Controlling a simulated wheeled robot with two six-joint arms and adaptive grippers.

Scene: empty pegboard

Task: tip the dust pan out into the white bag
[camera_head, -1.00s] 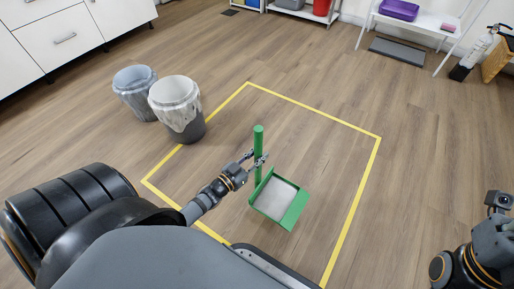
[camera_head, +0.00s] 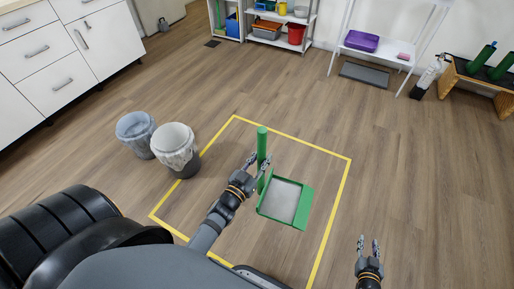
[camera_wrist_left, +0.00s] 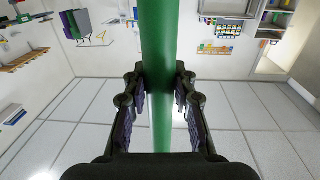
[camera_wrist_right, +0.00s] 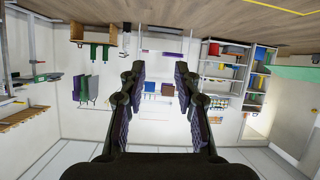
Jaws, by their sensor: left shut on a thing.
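The dust pan (camera_head: 282,200) is green with a pale grey inside and an upright green handle (camera_head: 262,142). It is on or just above the floor inside the yellow outline; I cannot tell which, nor whether it holds dust. My left gripper (camera_head: 260,165) is shut on the handle. The green handle (camera_wrist_left: 158,60) runs between its fingers in the left wrist view. The white bag (camera_head: 174,140) lines a dark grey bin to the left of the pan, its edge folded over the rim. My right gripper (camera_head: 368,245) is open and empty, right of the pan; its spread fingers (camera_wrist_right: 160,85) show in the right wrist view.
A second bin with a bluish-grey liner (camera_head: 135,128) stands just left and behind the white-bagged bin. Yellow tape (camera_head: 335,200) marks a square on the floor. White drawers (camera_head: 45,55) stand at the left, shelves (camera_head: 280,32) at the back. Floor right of the square is clear.

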